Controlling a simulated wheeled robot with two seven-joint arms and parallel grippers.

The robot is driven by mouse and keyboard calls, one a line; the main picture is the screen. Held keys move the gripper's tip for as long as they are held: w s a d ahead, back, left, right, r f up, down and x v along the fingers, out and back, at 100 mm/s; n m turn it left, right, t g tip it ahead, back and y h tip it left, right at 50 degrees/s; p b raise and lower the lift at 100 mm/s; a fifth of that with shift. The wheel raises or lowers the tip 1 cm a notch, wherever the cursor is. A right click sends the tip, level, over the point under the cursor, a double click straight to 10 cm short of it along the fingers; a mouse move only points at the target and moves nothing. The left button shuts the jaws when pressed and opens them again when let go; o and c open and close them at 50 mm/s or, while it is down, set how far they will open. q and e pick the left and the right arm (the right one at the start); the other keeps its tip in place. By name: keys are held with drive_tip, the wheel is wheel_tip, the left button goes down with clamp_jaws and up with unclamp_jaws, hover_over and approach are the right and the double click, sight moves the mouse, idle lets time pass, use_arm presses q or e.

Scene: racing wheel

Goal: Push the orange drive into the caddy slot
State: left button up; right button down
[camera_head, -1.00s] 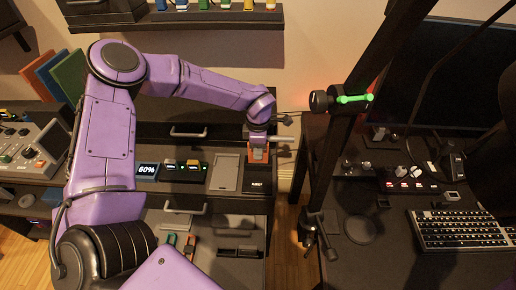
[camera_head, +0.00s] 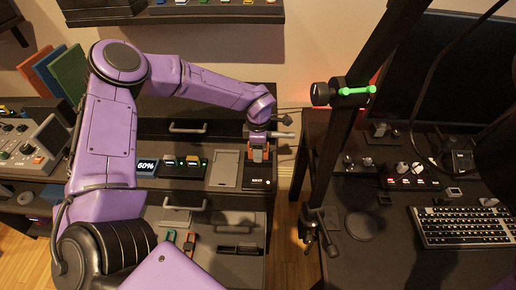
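The orange drive (camera_head: 258,154) shows as a small orange patch at the right end of the left desk, standing at the back of a black caddy (camera_head: 258,183) with a white label. The slot itself is hidden. My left gripper (camera_head: 258,151) points down right at the drive, and its dark fingers cover part of the orange. I cannot tell whether the fingers grip the drive or only rest against it. My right gripper is not in view.
A grey flat plate (camera_head: 225,168) lies just left of the caddy. Left of it are a small device with lit switches (camera_head: 183,165) and a display reading 60% (camera_head: 146,167). A dark upright post (camera_head: 335,150) stands to the right, before a desk with a keyboard (camera_head: 463,227).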

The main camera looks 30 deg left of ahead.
use_arm(q)
wheel_tip(320, 180, up, 11)
drive_tip(key=shift+f+b, duration=0.2)
drive_tip(key=shift+b, duration=0.25)
drive_tip(key=shift+s+f, duration=0.1)
idle(0.4)
